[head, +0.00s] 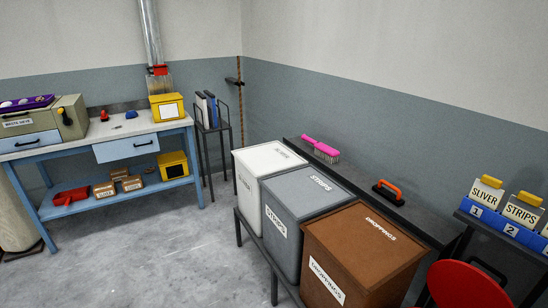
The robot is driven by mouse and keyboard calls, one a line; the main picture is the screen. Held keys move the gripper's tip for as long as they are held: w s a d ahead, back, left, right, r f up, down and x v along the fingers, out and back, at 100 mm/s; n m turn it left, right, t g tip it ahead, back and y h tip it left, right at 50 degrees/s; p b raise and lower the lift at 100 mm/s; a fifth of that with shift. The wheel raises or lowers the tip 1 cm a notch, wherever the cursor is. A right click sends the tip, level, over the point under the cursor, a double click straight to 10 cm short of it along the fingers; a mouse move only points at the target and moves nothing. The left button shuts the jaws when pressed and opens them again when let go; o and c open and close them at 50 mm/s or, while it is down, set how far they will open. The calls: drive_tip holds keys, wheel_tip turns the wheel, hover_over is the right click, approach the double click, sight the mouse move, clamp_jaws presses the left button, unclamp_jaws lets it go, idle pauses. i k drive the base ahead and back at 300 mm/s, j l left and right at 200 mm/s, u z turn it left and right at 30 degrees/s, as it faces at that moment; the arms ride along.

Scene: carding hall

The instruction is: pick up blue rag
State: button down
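A small crumpled blue thing, which looks like the blue rag (131,114), lies on top of the light blue workbench (150,127) at the left of the head view. It sits between a small red object (104,115) and a yellow box (167,107), apart from both. It is far off and small, so its folds cannot be made out. My gripper is not in view.
Lidded bins in white (248,190), grey (288,240) and brown (340,290) stand at centre right. A pink brush (320,147) and an orange-handled tool (388,192) lie behind them. A red round seat (465,287) is at lower right. Grey floor (140,245) before the bench is clear.

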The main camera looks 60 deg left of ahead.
sight(132, 114)
drive_tip(key=u, duration=2.95)
drive_tip(key=i+l+u, duration=0.75)
drive_tip(key=i+l, duration=0.45)
drive_tip(key=l, duration=0.15)
drive_tip(key=i+l+u, duration=0.15)
drive_tip(key=i+l, duration=0.4)
drive_tip(key=l, duration=0.25)
drive_tip(key=i+l+u, duration=0.15)
drive_tip(key=l, duration=0.25)
drive_tip(key=i+l, duration=0.4)
drive_tip(key=l, duration=0.15)
drive_tip(key=i+l, duration=0.35)
drive_tip(key=l, duration=0.2)
drive_tip(key=i+l, duration=0.4)
drive_tip(key=l, duration=0.15)
